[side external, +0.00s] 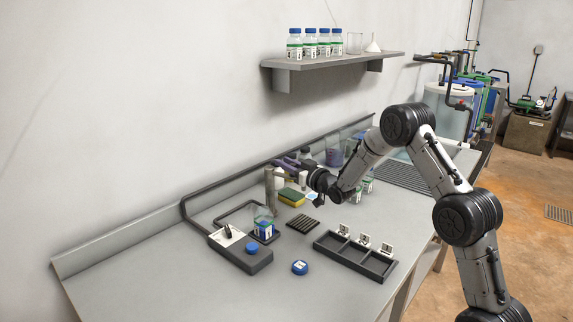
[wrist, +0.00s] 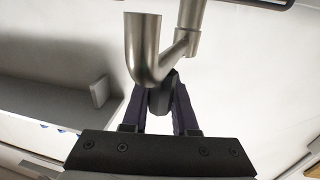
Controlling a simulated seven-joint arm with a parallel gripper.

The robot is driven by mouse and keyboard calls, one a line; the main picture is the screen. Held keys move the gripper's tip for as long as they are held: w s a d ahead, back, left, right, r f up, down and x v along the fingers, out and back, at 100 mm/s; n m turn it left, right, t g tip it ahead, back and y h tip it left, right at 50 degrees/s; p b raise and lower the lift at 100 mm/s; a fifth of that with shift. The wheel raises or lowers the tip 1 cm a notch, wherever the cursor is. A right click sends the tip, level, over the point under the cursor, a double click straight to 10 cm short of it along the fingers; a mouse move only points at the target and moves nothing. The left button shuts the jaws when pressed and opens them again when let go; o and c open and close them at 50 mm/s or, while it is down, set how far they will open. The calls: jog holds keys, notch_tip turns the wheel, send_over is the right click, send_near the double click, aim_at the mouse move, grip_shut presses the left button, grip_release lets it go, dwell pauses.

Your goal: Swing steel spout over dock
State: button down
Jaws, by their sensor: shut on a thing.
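The steel spout is a bent, hook-shaped metal pipe (wrist: 146,55) in the wrist view, with its open end at upper left. My gripper (wrist: 163,92) is shut at the lower part of the spout, around a dark piece just under the bend; the exact contact is partly hidden. In the side view, my gripper (side external: 282,162) is at the top of an upright steel post (side external: 269,190).
The front left bench is clear.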

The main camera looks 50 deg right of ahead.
aim_at(269, 169)
jog(key=shift+a+h, duration=0.15)
jog(key=shift+h, duration=0.15)
jog(key=shift+s+a+m+g+h, duration=0.1)
jog(key=shift+a+m+g+h, duration=0.25)
jog(key=shift+m+h, duration=0.4)
jog(key=shift+s+a+m+g+h, duration=0.1)
jog(key=shift+a+m+g+h, duration=0.2)
jog(key=shift+m+h, duration=0.45)
jog(key=shift+w+a+m+g+h, duration=0.25)
jog(key=shift+a+m+g+h, duration=0.5)
jog(key=shift+m+g+h, duration=1.1)
jog(key=shift+w+a+m+g+h, duration=0.3)
jog(key=shift+a+m+g+h, duration=0.5)
jog(key=shift+m+g+h, duration=1.1)
jog(key=shift+w+a+m+g+h, duration=0.25)
jog(key=shift+a+m+g+h, duration=0.5)
jog(key=shift+m+g+h, duration=0.95)
jog(key=shift+r+g, duration=0.1)
jog(key=shift+g, duration=0.7)
jog(key=shift+n, duration=0.25)
jog(key=c, duration=0.7)
grip_release()
